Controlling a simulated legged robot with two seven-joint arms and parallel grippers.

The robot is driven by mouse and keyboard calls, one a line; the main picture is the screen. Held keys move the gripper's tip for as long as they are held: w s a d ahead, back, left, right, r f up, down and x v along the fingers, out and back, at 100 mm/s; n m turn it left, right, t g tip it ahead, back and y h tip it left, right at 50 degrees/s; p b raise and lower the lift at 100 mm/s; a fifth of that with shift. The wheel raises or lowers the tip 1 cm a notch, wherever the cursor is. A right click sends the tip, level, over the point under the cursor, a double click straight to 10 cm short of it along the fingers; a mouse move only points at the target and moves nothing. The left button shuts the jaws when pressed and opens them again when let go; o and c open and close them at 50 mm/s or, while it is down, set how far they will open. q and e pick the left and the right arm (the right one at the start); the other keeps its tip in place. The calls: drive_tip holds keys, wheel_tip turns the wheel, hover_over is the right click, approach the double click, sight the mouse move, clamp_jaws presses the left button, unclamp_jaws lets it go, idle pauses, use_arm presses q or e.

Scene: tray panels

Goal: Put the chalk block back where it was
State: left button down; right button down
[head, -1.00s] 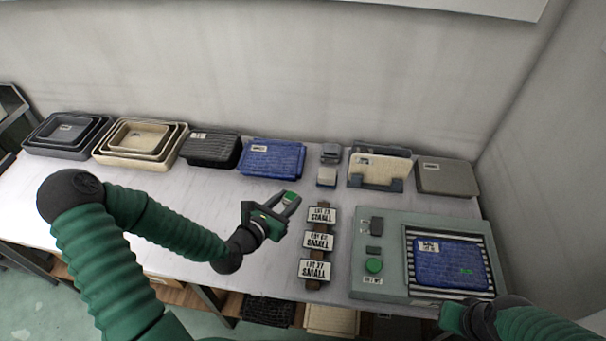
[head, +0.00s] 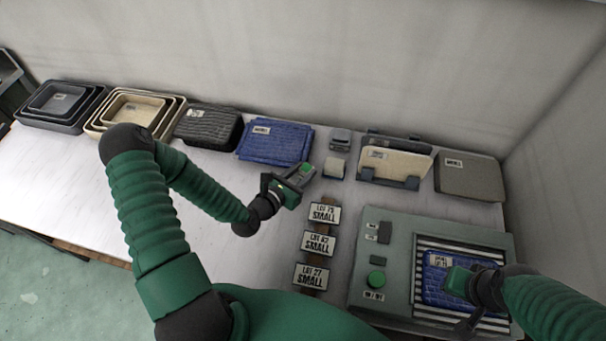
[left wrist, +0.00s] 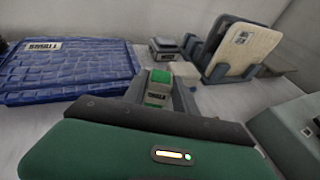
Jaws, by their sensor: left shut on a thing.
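My left gripper (head: 304,172) is over the table, in front of the blue panel stack and beside the small blocks. It is shut on a small green block with a pale label, which shows between the fingers in the left wrist view (left wrist: 158,88). A small pale block (head: 334,168), which looks like the chalk block, stands just right of the fingertips, in front of a small grey block (head: 340,139). My right gripper (head: 462,290) is over the blue panel (head: 437,272) on the machine; its jaws are unclear.
Blue panels (head: 270,143) lie at the back, also in the left wrist view (left wrist: 70,72). A rack with a cream panel (head: 395,164) and a grey slab (head: 470,176) stand right. Three lot signs (head: 318,242) line the machine's (head: 385,225) left side. Nested trays (head: 135,108) stand far left.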

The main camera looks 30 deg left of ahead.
use_arm(q)
drive_tip(key=shift+a+f, duration=0.1)
drive_tip(key=shift+f, duration=0.35)
use_arm(e)
drive_tip(key=shift+a+f, duration=0.1)
drive_tip(key=shift+a, duration=0.05)
use_arm(q)
drive_tip(key=shift+s+a+r, duration=0.1)
drive_tip(key=shift+s+a, duration=0.1)
drive_tip(key=shift+a, duration=0.1)
use_arm(e)
drive_tip(key=shift+s+a+r, duration=0.15)
drive_tip(key=shift+a+r, duration=0.05)
drive_tip(key=shift+a, duration=0.15)
use_arm(q)
drive_tip(key=c, duration=1.4)
unclamp_jaws()
drive_tip(key=o, duration=0.4)
drive_tip(key=shift+d, duration=0.1)
use_arm(e)
drive_tip(key=shift+d, duration=0.1)
use_arm(q)
drive_tip(key=shift+o, duration=0.2)
drive_tip(key=shift+d, duration=0.15)
use_arm(e)
drive_tip(key=shift+d+f, duration=0.1)
drive_tip(key=shift+d, duration=0.1)
